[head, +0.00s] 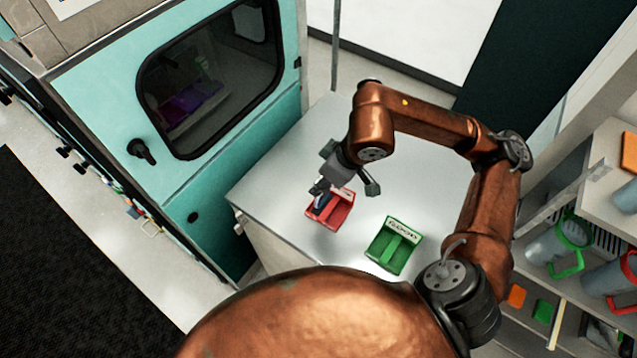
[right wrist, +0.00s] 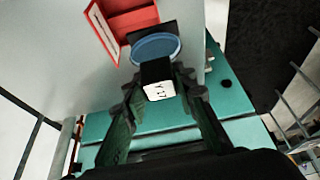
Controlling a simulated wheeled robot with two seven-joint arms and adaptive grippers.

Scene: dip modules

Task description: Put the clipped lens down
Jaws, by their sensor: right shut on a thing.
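The clipped lens is a round blue lens (right wrist: 156,47) in a black clip with a white label (right wrist: 158,91) that has dark marks on it. My right gripper (head: 322,187) is shut on the clip, with the lens sticking out past the fingertips. In the head view the lens (head: 320,201) shows small and dark at the left part of a red tray (head: 343,213). In the right wrist view the lens overlaps a corner of the red tray (right wrist: 125,22); I cannot tell whether it touches the tray. My left gripper is not in view.
A green tray (head: 393,250) with a white label stands right of the red one on the grey-white worktop (head: 285,165). A teal cabinet (head: 110,100) with a dark window borders the worktop on the left. Shelves (head: 570,250) with jugs stand at the right.

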